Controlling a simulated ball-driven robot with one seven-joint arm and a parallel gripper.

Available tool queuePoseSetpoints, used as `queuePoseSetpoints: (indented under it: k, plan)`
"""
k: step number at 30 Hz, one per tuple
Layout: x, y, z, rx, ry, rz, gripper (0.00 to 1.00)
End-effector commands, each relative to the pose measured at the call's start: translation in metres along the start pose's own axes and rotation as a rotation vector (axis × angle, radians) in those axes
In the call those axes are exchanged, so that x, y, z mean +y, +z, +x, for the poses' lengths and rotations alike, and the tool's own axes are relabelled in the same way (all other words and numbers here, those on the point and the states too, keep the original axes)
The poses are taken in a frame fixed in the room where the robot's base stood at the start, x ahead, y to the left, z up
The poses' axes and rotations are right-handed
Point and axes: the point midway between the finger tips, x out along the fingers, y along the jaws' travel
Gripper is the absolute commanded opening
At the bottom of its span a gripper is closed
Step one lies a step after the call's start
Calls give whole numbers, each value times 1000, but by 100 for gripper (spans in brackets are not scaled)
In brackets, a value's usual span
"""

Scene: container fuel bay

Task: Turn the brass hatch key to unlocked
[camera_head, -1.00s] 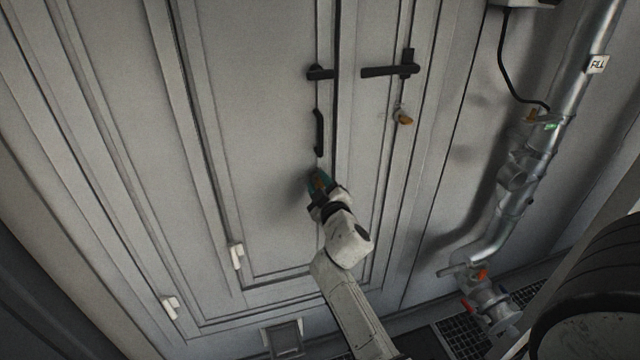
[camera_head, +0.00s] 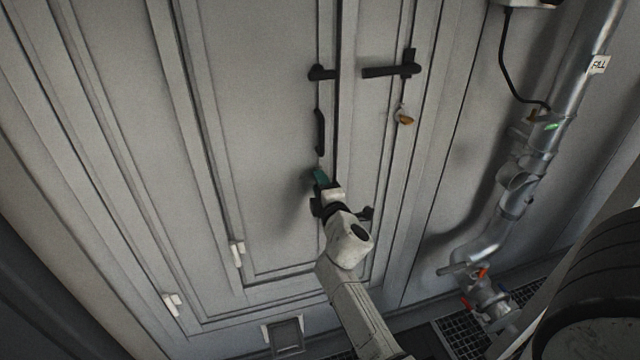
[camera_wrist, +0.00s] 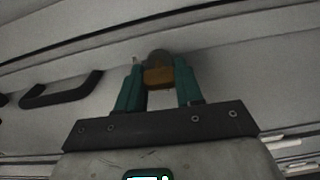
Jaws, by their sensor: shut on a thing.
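The brass hatch key (camera_wrist: 158,76) shows in the wrist view as a brass-coloured tab on a darker round base on the pale hatch. My gripper (camera_wrist: 160,88) has its two teal fingers on either side of the tab and is shut on it. In the head view my gripper (camera_head: 321,177) is against the hatch panel, below a black vertical pull handle (camera_head: 319,132). The key is hidden behind the fingers there. I cannot read any lock marking.
A similar brass-coloured key or knob (camera_head: 404,117) is on the door strip to the right, under a black lever handle (camera_head: 390,71). A metal pipe with valves (camera_head: 515,180) runs down the right. The panel left of my gripper is clear.

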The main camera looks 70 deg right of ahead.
Motion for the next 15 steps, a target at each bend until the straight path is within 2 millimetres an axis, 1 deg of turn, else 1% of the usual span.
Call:
queuePoseSetpoints:
  k: [1,15]
  plan:
    - [4,3,0,-7,6,-15,6]
    - [5,4,1,-9,7,-56,5]
